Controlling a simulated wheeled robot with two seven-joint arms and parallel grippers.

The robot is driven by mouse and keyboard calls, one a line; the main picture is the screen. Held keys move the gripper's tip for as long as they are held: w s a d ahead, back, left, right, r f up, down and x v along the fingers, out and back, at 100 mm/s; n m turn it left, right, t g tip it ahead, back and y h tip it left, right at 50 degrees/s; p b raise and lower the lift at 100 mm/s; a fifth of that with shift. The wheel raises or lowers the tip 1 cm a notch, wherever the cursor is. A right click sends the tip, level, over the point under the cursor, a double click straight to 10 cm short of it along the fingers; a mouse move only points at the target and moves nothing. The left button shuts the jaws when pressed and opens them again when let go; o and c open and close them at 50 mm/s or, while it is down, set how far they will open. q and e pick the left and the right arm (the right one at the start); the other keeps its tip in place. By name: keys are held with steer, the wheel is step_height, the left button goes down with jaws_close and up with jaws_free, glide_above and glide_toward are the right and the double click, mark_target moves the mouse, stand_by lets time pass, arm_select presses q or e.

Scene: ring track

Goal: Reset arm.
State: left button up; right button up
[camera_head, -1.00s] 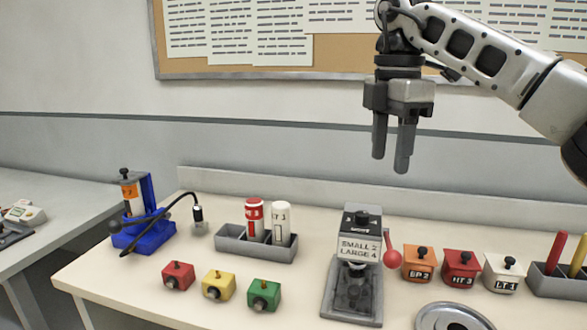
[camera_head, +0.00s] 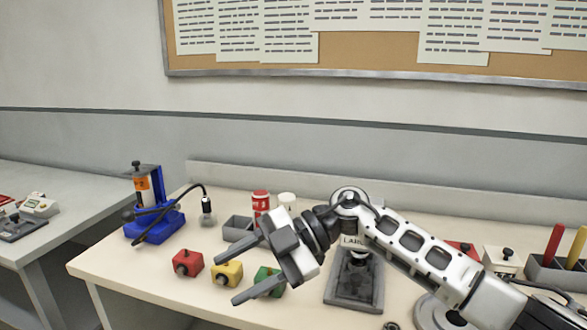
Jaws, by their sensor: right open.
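My right gripper (camera_head: 240,272) is open and empty. Its arm comes in from the lower right and its fingers point left. It hangs in front of the table, overlapping the yellow box (camera_head: 226,273) and the green box (camera_head: 268,280) in the picture; I cannot tell its exact height above them. My left gripper is not in view.
The table (camera_head: 110,262) holds a red box (camera_head: 187,263), a blue stand (camera_head: 155,226), a grey rack (camera_head: 236,229) with a red bottle (camera_head: 261,203) and a white bottle, and a dark-based press (camera_head: 352,288). My arm hides part of the right side.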

steer(key=s+d+f+m+t+h, duration=0.35)
steer(key=d+f+m+t, duration=0.45)
steer(key=f+m+t, duration=0.4)
steer(key=s+d+f+m+t+h, duration=0.35)
steer(key=d+f+m+t, duration=0.5)
steer(key=m, duration=0.45)
steer(key=s+d+f+g+h, duration=0.1)
steer(key=s+d+f+g, duration=0.1)
steer(key=s+d+f, duration=0.1)
steer(key=s+d+f+m+g+h, duration=0.1)
steer(key=s+d+f+g, duration=0.1)
steer(key=s+f, duration=0.4)
steer(key=shift+s+d+f+g+h, duration=0.25)
steer(key=shift+s+d+g+h, duration=0.15)
steer(key=shift+s+g, duration=0.3)
steer(key=shift+w, duration=0.1)
